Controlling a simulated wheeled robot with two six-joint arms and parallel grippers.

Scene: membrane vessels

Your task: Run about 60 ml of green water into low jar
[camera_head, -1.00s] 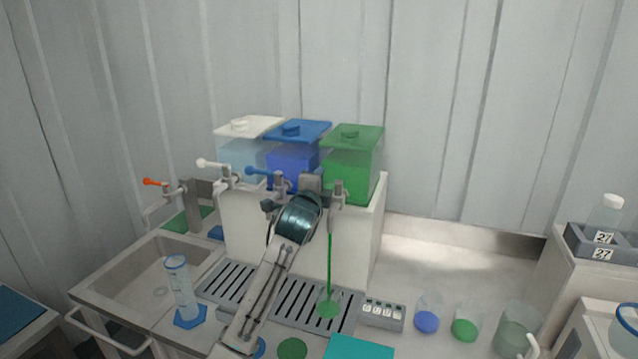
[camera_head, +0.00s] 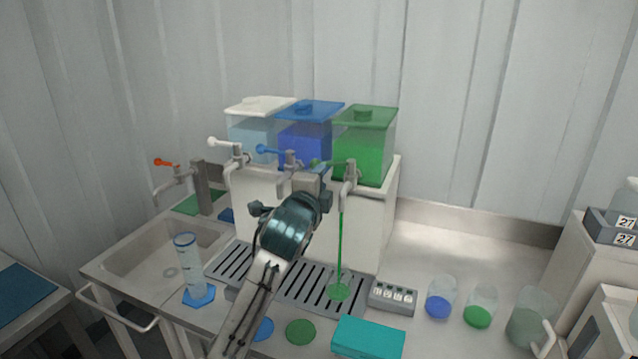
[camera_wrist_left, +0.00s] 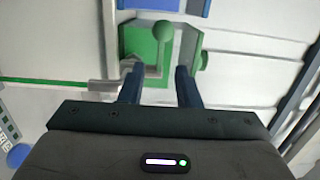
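The green tank (camera_head: 364,145) stands at the right of three tanks. Its tap (camera_head: 350,172) has a lever with a green knob (camera_wrist_left: 163,32). A thin green stream (camera_head: 340,240) runs from the spout down to a green patch (camera_head: 339,291) on the drip grate; this looks like green water in a low clear jar, but its walls are faint and its level cannot be read. My left gripper (camera_head: 312,180) is beside the green tap. In the wrist view its two fingers (camera_wrist_left: 159,85) are apart, with the knob beyond the gap between them. My right gripper is out of view.
White and blue tanks with taps stand to the left. A measuring cylinder (camera_head: 188,265) stands by the sink (camera_head: 150,262). A grey display box (camera_head: 392,296), a teal block (camera_head: 368,337) and several jars, including one with green contents (camera_head: 478,316), lie to the right.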

